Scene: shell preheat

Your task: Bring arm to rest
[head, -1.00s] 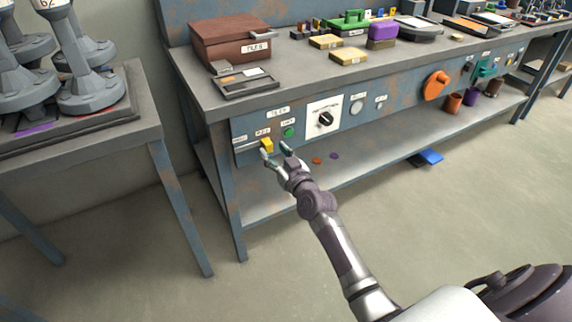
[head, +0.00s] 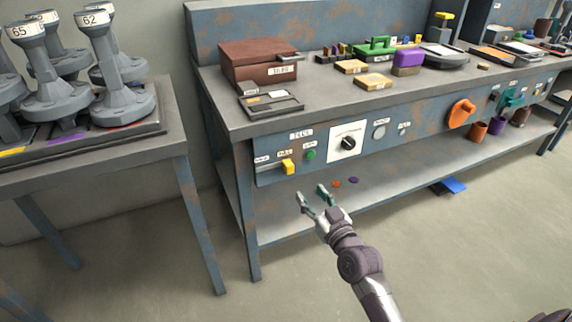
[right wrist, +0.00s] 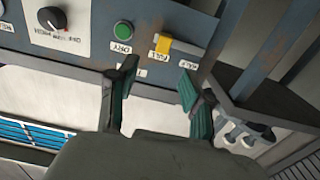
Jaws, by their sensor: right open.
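My right gripper (head: 312,198) is open and empty, in front of the bench's lower shelf and below the control panel. In the right wrist view its two teal-padded fingers (right wrist: 158,95) stand wide apart with nothing between them. The control panel (head: 328,150) on the bench front carries a yellow switch (head: 289,167), a green button (head: 310,155) and a black dial (head: 348,143). In the right wrist view the yellow switch (right wrist: 163,44) and green button (right wrist: 123,30) lie beyond the fingertips, apart from them. My left gripper is not in view.
The bench (head: 245,128) bears a brown box (head: 258,65), a dark tray (head: 270,104) and several small blocks. An orange handle (head: 461,113) sticks out from its front. A side table (head: 150,150) with heavy grey weights (head: 124,105) stands left. The floor in front is clear.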

